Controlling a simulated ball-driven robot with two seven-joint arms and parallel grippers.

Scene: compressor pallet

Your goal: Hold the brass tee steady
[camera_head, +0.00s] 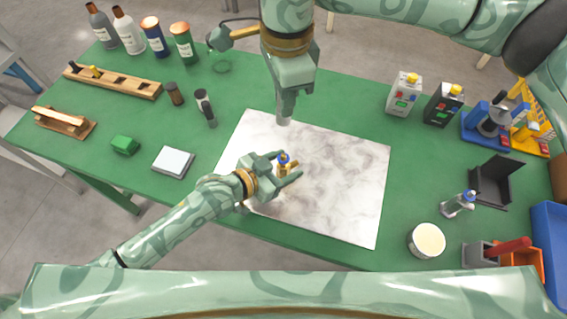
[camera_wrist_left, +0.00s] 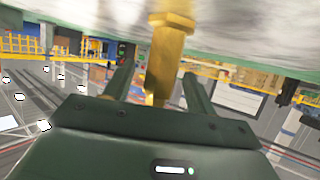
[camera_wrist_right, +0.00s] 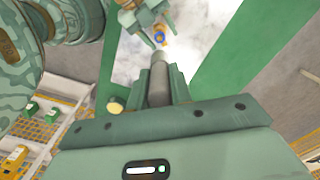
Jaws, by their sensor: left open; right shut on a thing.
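The brass tee (camera_head: 286,171) stands on the white marbled mat (camera_head: 335,195), with a blue part at its top. It also shows in the left wrist view (camera_wrist_left: 166,50), between the two fingers. My left gripper (camera_head: 282,167) is open, its fingers on either side of the tee. A gap shows beside the tee in the left wrist view. My right gripper (camera_head: 287,108) points down over the mat's back edge, shut on a grey cylindrical piece (camera_wrist_right: 159,80). The grey piece's tip is apart from the tee. In the right wrist view the tee (camera_wrist_right: 159,37) lies beyond that piece.
A white pad (camera_head: 173,161), a green block (camera_head: 125,145) and a black-and-grey tube (camera_head: 205,107) lie left of the mat. A round cream-topped tub (camera_head: 427,240) and a black holder (camera_head: 491,182) stand to the right. The mat's right half is clear.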

